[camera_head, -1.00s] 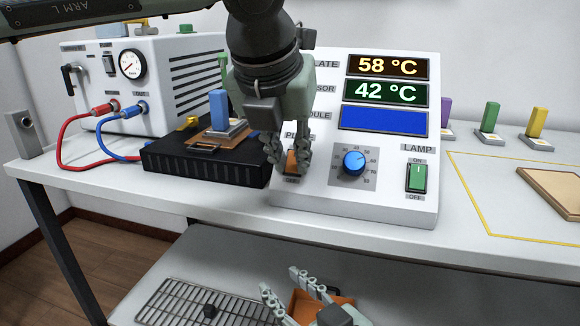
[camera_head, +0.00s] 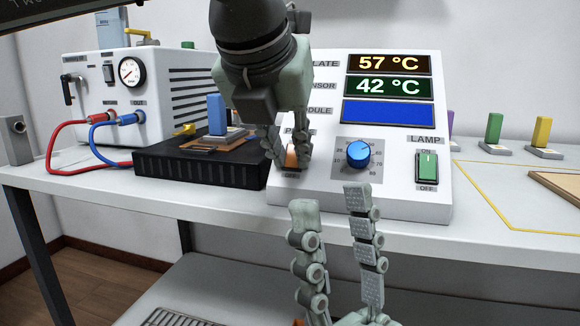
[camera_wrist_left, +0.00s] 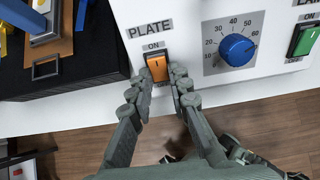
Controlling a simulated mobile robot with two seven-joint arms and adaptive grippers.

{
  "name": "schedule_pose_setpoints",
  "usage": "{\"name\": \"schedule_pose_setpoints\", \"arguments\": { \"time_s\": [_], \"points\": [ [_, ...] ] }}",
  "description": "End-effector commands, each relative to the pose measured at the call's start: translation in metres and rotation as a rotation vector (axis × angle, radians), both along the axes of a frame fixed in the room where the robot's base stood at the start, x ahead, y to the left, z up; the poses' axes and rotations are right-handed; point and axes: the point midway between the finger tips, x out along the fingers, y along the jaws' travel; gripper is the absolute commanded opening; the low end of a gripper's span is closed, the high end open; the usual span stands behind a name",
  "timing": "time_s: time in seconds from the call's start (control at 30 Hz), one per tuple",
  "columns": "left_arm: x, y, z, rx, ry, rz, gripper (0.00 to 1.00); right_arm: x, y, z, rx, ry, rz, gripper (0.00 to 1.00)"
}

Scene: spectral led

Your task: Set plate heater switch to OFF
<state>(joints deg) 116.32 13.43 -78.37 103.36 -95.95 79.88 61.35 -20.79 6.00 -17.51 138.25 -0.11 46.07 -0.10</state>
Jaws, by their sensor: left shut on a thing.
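The orange plate heater switch (camera_head: 291,157) is on the front of the white control panel (camera_head: 400,203), left of the blue dial. In the left wrist view the switch (camera_wrist_left: 157,68) shows its orange face under the ON label, and the fingers hide its lower surroundings. I cannot tell for sure which way it is tipped. My left gripper (camera_head: 288,153) has its fingertips on either side of the switch, shut on it; the fingers also show in the left wrist view (camera_wrist_left: 159,82). My right gripper (camera_head: 331,203) is open and empty, fingers pointing up, in front of the panel.
The blue dial (camera_head: 358,154) and green lamp switch (camera_head: 427,167) are right of the plate switch. A black plate unit (camera_head: 200,172) stands left of the panel. A white chiller box (camera_head: 150,82) with red and blue hoses is farther left.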

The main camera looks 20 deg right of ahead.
Motion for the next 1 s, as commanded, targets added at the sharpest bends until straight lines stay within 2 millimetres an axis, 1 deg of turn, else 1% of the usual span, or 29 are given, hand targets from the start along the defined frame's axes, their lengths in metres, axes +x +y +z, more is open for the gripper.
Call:
{"name": "schedule_pose_setpoints", "arguments": {
  "time_s": [0.03,0.17,0.47,0.5,0.63,0.9,1.0],
  "points": [
    [0.000,0.001,-0.003,-0.002,-0.005,0.002,0.00,-0.006,-0.003,-0.003,0.012,-0.038,-0.002,0.40],
    [-0.001,0.001,-0.001,-0.005,-0.011,0.001,0.00,-0.016,-0.007,-0.002,0.029,-0.092,-0.006,0.40],
    [-0.003,0.001,0.000,-0.004,-0.010,-0.001,0.00,-0.016,-0.007,-0.002,0.030,-0.095,-0.005,0.40],
    [-0.003,0.001,0.000,-0.004,-0.010,-0.001,0.23,-0.016,-0.007,-0.002,0.030,-0.095,-0.005,0.40],
    [-0.003,0.001,0.000,-0.006,-0.011,-0.002,0.39,-0.016,-0.007,-0.002,0.030,-0.094,-0.005,0.40],
    [-0.002,0.001,0.000,-0.006,-0.010,-0.002,0.39,-0.016,-0.007,-0.002,0.030,-0.092,-0.005,0.40],
    [-0.005,0.002,0.004,-0.007,-0.012,-0.002,0.39,-0.016,-0.008,-0.002,0.030,-0.092,-0.005,0.40]
  ]
}}
